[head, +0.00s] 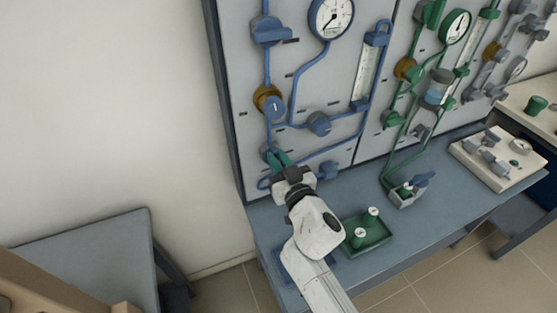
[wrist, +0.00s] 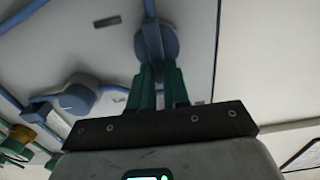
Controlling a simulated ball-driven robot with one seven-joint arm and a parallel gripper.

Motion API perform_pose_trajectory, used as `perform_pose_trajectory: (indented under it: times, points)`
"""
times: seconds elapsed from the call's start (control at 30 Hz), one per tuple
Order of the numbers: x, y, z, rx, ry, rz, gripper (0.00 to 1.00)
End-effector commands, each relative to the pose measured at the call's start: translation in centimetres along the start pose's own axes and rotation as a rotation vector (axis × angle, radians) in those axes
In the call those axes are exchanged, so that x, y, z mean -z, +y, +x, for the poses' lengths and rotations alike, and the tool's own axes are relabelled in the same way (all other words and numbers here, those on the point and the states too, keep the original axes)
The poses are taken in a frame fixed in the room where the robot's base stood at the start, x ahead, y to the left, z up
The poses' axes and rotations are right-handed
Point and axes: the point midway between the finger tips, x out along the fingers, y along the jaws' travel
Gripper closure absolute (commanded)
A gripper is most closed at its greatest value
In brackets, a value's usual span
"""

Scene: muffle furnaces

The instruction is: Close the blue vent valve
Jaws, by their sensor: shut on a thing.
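My gripper (head: 276,160) is at the lower left of the blue pipe circuit on the left wall panel. In the wrist view its green fingers (wrist: 159,78) are shut on the lever of a blue valve (wrist: 155,38). The lever stands out from a round blue body and lines up with a blue pipe running up from it. In the head view my fingers and wrist hide most of this valve. I cannot read a label that names it as the vent valve.
A green tray (head: 381,239) with small green-and-white pieces lies on the blue-grey bench (head: 440,215) right of my arm.

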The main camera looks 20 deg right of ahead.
Motion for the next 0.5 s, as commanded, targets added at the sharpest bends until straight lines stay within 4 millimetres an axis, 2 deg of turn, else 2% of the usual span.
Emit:
perform_pose_trajectory:
  times: [0.27,0.5]
  points:
    - [-0.04,-0.08,-0.01,0.001,0.000,-0.021,1.00]
    - [-0.15,-0.37,-0.01,0.002,-0.001,-0.132,1.00]
